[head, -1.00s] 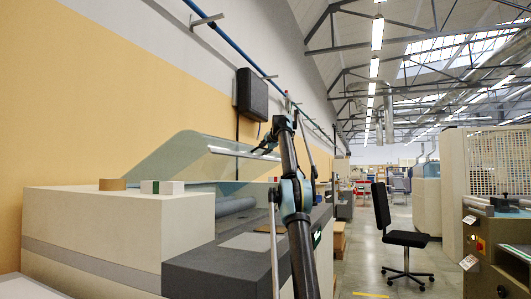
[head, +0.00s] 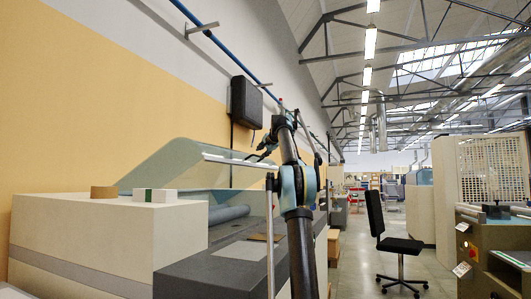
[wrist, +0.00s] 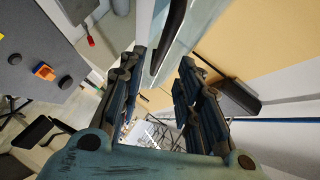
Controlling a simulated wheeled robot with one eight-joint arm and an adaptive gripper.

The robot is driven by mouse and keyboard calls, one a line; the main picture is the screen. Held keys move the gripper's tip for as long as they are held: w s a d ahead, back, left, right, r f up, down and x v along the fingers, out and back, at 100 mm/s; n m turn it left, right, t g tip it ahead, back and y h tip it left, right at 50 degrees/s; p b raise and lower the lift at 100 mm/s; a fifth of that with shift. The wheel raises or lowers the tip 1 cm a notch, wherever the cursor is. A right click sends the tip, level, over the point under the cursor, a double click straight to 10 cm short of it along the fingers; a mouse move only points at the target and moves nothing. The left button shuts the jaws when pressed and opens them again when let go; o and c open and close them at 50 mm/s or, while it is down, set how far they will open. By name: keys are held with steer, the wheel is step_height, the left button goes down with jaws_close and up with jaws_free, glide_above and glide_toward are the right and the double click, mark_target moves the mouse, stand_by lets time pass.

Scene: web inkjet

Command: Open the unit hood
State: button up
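The unit hood (head: 185,155) is a clear, curved panel, raised at a slant over the machine. My gripper (head: 267,146) is small in the head view, just above and behind the right part of that bar. In the wrist view my gripper (wrist: 161,60) has its two fingers wide apart. A dark bar (wrist: 172,35) beside clear panel edges shows between and beyond the fingertips. I see no finger closed on it; whether any finger touches it I cannot tell.
A black wall box (head: 245,101) hangs behind my gripper. A chair (head: 390,240) stands right; the aisle floor (head: 350,265) is mostly clear.

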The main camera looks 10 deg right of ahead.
steer(key=shift+v, duration=2.3)
steer(key=shift+f, duration=0.15)
steer(key=c, duration=0.7)
steer(key=s+a+f+m+y, duration=0.1)
steer(key=f, duration=0.1)
steer(key=s+a+f+m+y, duration=0.1)
steer(key=s+a+f+m, duration=0.1)
steer(key=f, duration=0.1)
steer(key=s+a+f+m+g+y, duration=0.1)
steer(key=f+y, duration=0.1)
steer(key=shift+s+a+f+m, duration=0.2)
steer(key=shift+s+a+m, duration=0.05)
steer(key=shift+m, duration=0.15)
jaws_close()
steer(key=s+a+f+m+g+y, duration=0.1)
steer(key=s+a+f+m+y, duration=0.2)
steer(key=s, duration=0.5)
steer(key=s+a+f+m+g+y, duration=0.1)
steer(key=s+a+f+m+y, duration=0.15)
steer(key=s+f+y, duration=0.4)
steer(key=s+a+f+m+y, duration=0.1)
steer(key=s+a+m+y, duration=0.15)
steer(key=s, duration=0.75)
steer(key=r+x, duration=0.1)
steer(key=x, duration=1.2)
steer(key=shift+r+n+h, duration=0.2)
steer(key=shift+n+h, duration=0.1)
